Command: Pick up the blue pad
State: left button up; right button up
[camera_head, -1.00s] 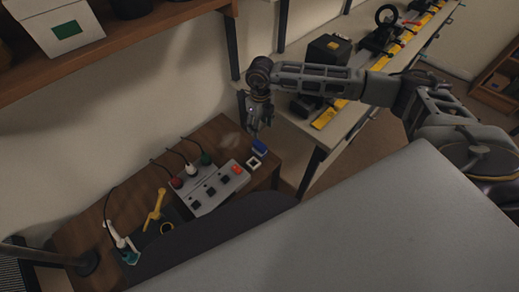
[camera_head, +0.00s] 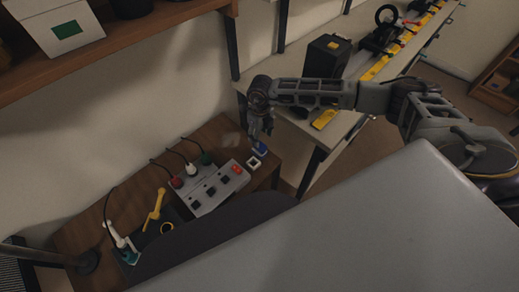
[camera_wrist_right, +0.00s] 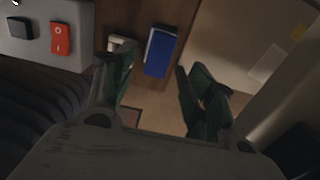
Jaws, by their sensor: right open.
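The blue pad (camera_head: 260,149) lies near the right end of the wooden table. In the right wrist view the blue pad (camera_wrist_right: 159,52) shows as a blue block with a pale left edge, ahead of the gap between the fingers. My right gripper (camera_head: 262,135) is just above the pad in the head view. In the wrist view the right gripper (camera_wrist_right: 155,85) is open, with its dark green fingers apart and nothing between their tips. My left gripper is in neither view.
A small white square piece (camera_head: 253,163) lies beside the pad. A grey switch box (camera_head: 217,188) with a red switch (camera_wrist_right: 60,38) stands to its left. The wooden table (camera_head: 225,130) ends just right of the pad. A pale bench (camera_head: 345,120) stands beyond.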

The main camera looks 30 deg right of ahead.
aim_at(259, 149)
jog(key=shift+f, duration=0.9)
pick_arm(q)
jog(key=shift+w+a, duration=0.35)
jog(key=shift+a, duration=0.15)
pick_arm(e)
jog(key=shift+f, duration=0.25)
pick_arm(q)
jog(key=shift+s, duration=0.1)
